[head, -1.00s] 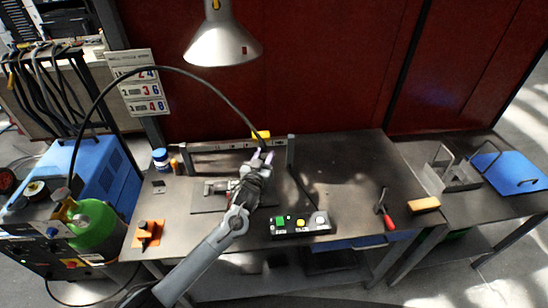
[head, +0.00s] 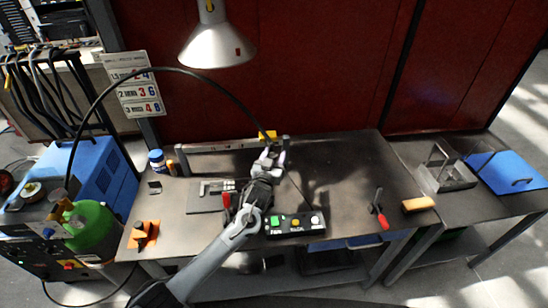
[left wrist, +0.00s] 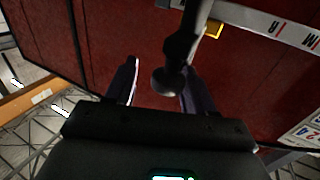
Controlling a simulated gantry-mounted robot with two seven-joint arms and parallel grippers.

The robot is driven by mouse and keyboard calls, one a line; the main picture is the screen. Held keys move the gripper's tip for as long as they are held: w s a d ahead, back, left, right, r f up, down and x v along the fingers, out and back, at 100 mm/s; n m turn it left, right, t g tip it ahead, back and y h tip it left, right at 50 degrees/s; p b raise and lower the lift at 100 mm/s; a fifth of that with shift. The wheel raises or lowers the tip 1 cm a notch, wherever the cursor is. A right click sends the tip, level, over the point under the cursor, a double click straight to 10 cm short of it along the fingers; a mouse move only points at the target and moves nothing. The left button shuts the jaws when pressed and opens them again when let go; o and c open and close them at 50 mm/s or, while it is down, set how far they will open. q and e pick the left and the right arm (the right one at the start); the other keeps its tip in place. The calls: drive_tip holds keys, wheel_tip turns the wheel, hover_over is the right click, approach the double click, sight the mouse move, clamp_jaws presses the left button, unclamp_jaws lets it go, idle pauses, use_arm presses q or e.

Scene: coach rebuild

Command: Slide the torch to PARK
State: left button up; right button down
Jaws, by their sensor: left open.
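The dark torch (left wrist: 176,62) shows in the left wrist view, hanging between the two fingers of my left gripper (left wrist: 160,85). The gripper is open, with a finger on each side; whether either touches the torch I cannot tell. A yellow block (head: 267,134) sits on the pale lettered rail (head: 225,144), close to its right post; it also shows in the left wrist view (left wrist: 213,30). In the head view my left gripper (head: 274,158) is just in front of the rail's right end and hides most of the torch. The PARK mark is not readable.
A plate with a clamped workpiece (head: 205,200) lies left of my arm. A button box (head: 295,223) stands at the bench front. A red-handled tool (head: 379,212) and a brush (head: 418,204) lie right. A lamp (head: 217,45) hangs above. The bench's right middle is clear.

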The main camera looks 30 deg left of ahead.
use_arm(q)
drive_tip(key=shift+a+r, duration=0.15)
drive_tip(key=shift+a, duration=0.05)
drive_tip(key=shift+s, duration=0.15)
drive_tip(key=s+d, duration=0.2)
drive_tip(key=s, duration=0.8)
drive_tip(key=shift+s+d+p, duration=0.15)
drive_tip(key=shift+d+p, duration=0.05)
drive_tip(key=shift+p, duration=0.1)
drive_tip(key=shift+f, duration=0.2)
